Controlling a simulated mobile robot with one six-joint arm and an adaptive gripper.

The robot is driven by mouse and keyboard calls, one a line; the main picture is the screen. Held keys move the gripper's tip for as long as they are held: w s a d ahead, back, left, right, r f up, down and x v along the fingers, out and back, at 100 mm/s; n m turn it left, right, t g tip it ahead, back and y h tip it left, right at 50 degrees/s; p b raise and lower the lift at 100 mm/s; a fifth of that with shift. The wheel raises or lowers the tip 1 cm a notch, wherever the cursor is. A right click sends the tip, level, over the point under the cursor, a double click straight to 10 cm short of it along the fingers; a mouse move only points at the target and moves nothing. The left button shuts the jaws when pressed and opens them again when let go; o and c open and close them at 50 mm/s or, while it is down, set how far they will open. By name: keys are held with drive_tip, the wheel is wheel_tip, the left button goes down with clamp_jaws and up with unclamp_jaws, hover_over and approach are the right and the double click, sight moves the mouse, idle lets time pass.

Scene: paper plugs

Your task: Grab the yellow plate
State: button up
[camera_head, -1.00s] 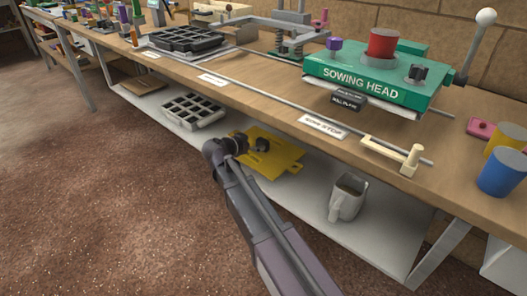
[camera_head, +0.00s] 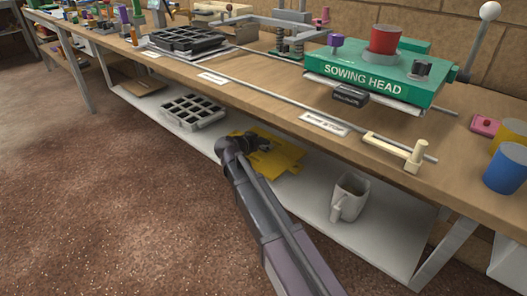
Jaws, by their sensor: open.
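The yellow plate (camera_head: 285,157) lies on the white lower shelf under the workbench, near the middle of the view. My arm reaches in from the bottom, and its wrist covers the plate's left and front part. My gripper (camera_head: 264,146) is at the plate, dark and small, seen partly past the wrist. Its fingers look open, with nothing visibly held. I cannot tell whether the fingers touch the plate or are just above it.
The wooden bench top (camera_head: 235,92) overhangs the lower shelf (camera_head: 305,200). The green sowing head (camera_head: 370,78) is above. Brown floor in front is clear.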

drive_tip(key=c, duration=1.3)
drive_tip(key=shift+o, duration=0.2)
drive_tip(key=shift+r, duration=0.15)
wheel_tip(320, 180, up, 4)
drive_tip(key=p, duration=0.4)
drive_tip(key=s+d+p, duration=0.1)
drive_tip(key=s+d, duration=0.1)
drive_tip(key=s, duration=1.3)
drive_tip(key=shift+s+d+r, duration=0.35)
drive_tip(key=shift+s, duration=0.05)
